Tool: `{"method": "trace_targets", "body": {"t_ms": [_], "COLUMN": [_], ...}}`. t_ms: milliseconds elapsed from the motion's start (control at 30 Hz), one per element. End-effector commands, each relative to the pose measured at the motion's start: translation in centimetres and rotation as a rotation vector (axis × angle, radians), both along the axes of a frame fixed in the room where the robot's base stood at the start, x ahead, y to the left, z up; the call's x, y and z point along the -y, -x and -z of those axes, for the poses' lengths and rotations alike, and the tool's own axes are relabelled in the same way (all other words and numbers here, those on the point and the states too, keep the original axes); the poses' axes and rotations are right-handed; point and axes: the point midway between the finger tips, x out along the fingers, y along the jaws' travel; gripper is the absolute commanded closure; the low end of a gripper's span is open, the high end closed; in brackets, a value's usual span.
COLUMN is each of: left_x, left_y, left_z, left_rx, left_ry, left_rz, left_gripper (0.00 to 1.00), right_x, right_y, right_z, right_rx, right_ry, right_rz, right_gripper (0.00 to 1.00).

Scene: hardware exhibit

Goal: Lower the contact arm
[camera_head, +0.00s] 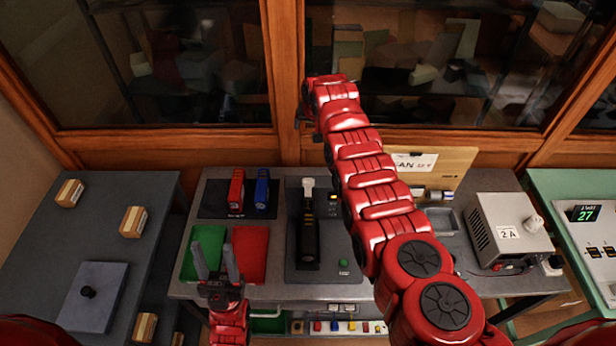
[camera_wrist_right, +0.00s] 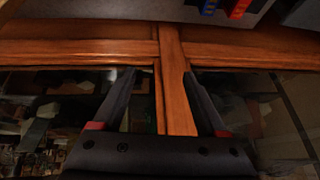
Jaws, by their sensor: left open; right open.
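A black lever-like arm (camera_head: 308,228) with a pale tip stands on a dark grey fixture plate (camera_head: 327,269) at the middle of the bench; I take it for the contact arm. Its tilt is hard to tell from above. My left gripper (camera_head: 215,262) is open and empty, in front of the green and red trays, left of the fixture and apart from it. My right arm reaches past the fixture's right side to the wooden window frame. In the right wrist view my right gripper (camera_wrist_right: 158,78) is open and empty, facing the wooden post; its fingers are unclear in the head view.
A grey power box (camera_head: 508,232) stands right. Glass and wooden posts (camera_head: 284,80) close the back.

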Motion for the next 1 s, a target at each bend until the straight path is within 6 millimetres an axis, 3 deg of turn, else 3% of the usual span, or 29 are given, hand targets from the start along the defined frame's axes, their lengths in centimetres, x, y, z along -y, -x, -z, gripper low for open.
{"method": "trace_targets", "body": {"t_ms": [33, 200, 300, 400, 567, 1000], "left_x": [0.0, 0.0, 0.0, 0.0, 0.0, 0.0], "left_y": [0.0, 0.0, 0.0, 0.0, 0.0, 0.0], "left_z": [0.0, 0.0, 0.0, 0.2, 1.7, 9.9], "left_rx": [0.0, 0.0, 0.0, 0.0, 0.0, 0.0], "left_ry": [0.0, 0.0, 0.0, 0.0, 0.0, 0.0], "left_rz": [0.0, 0.0, 0.0, 0.0, 0.0, 0.0], "left_gripper": [0.5, 0.5, 0.5, 0.5, 0.5, 0.5], "right_x": [-0.4, -0.6, -0.5, -0.3, -0.3, -0.4], "right_y": [1.8, 8.6, 11.3, 12.6, 12.8, 12.7], "right_z": [-2.0, -6.3, -8.1, -8.6, -6.7, 1.9], "right_rx": [-0.09, -0.366, -0.46, -0.506, -0.516, -0.51], "right_ry": [0.017, 0.08, 0.104, 0.117, 0.12, 0.118], "right_rz": [-0.003, -0.002, 0.0, 0.001, 0.001, 0.0], "right_gripper": [0.25, 0.25, 0.25, 0.25, 0.25, 0.25]}}
